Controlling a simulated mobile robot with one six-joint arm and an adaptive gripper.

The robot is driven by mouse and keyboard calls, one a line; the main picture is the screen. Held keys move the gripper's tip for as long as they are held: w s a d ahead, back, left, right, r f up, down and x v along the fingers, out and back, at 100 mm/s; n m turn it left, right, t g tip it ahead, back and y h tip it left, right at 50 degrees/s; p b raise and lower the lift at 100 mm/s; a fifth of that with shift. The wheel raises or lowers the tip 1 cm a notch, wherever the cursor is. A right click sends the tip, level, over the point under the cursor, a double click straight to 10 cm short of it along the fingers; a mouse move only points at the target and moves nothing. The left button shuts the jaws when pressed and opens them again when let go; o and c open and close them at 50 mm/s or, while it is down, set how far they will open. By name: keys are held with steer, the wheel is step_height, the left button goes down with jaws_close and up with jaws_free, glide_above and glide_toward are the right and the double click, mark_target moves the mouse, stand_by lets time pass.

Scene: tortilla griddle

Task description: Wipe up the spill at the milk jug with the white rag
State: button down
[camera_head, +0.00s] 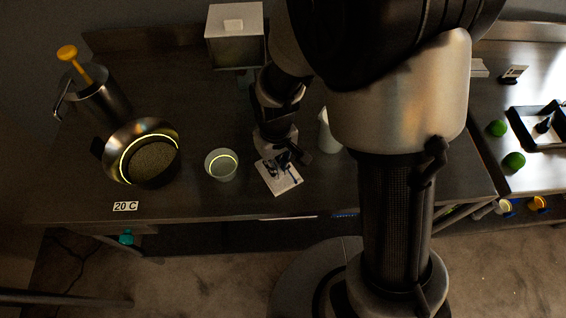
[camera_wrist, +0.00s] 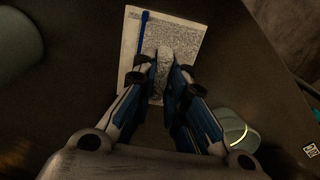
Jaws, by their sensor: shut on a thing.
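The white rag (camera_head: 279,178) lies flat-looking at the counter's front part, under my gripper (camera_head: 284,165). In the wrist view the rag (camera_wrist: 188,32) is a pale, speckled square with a blue stripe near its left edge. My gripper (camera_wrist: 167,85) is shut on a raised fold in its middle. I cannot tell whether the rag touches the counter. A white, upright vessel, likely the milk jug (camera_head: 327,136), stands just right of my gripper, partly hidden by my arm. A pale rounded shape, likely the same jug, shows at the wrist view's left (camera_wrist: 14,48). I cannot make out a spill.
A pale cup (camera_head: 209,170) with a glowing ring stands left of the rag. Further left are a steel pot (camera_head: 112,152), a canister with a yellow-topped handle (camera_head: 108,101) and a "20 C" label (camera_head: 125,206). A box-topped device (camera_head: 235,48) stands behind. The dark counter (camera_head: 205,205) ends close in front.

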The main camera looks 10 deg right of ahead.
steer(key=shift+s+d+f, duration=0.1)
steer(key=shift+s+d, duration=0.2)
steer(key=shift+d, duration=0.2)
steer(key=c, duration=1.8)
jaws_free()
steer(key=shift+c, duration=0.2)
steer(key=shift+f, duration=0.15)
steer(key=shift+c, duration=0.4)
jaws_close()
